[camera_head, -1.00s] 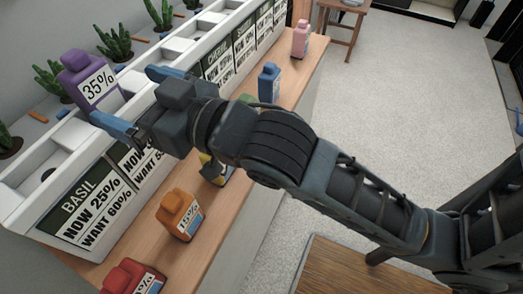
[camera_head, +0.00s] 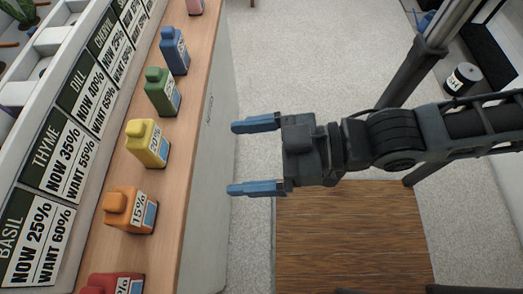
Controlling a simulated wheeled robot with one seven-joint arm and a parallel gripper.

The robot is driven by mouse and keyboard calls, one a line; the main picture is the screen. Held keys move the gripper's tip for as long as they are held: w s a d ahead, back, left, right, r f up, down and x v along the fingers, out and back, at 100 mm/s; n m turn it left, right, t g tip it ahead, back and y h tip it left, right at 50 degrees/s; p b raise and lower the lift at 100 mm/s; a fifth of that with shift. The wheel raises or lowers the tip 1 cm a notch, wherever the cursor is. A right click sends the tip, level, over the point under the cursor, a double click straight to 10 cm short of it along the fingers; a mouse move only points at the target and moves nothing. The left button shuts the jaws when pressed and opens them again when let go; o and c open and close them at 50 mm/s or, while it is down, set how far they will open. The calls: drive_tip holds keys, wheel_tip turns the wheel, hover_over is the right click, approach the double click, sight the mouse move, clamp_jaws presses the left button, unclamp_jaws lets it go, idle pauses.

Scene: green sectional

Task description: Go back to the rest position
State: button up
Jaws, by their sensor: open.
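My gripper (camera_head: 255,156) is open and empty, with its two blue fingers apart and pointing left. It hangs over the pale floor, to the right of the wooden counter's edge and near a brown wooden surface. My arm reaches in from the right side of the view. No object is between the fingers.
Bottles stand in a row on the wooden counter (camera_head: 189,200): red (camera_head: 110,284), orange (camera_head: 128,211), yellow (camera_head: 146,143), green (camera_head: 160,92), blue (camera_head: 174,51). A white planter with signs (camera_head: 45,225) stands behind them. A brown wooden surface (camera_head: 350,240) lies below my arm.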

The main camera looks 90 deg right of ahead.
drive_tip(key=shift+s+a, duration=0.15)
drive_tip(key=shift+s, duration=1.05)
drive_tip(key=shift+f, duration=0.1)
idle(1.4)
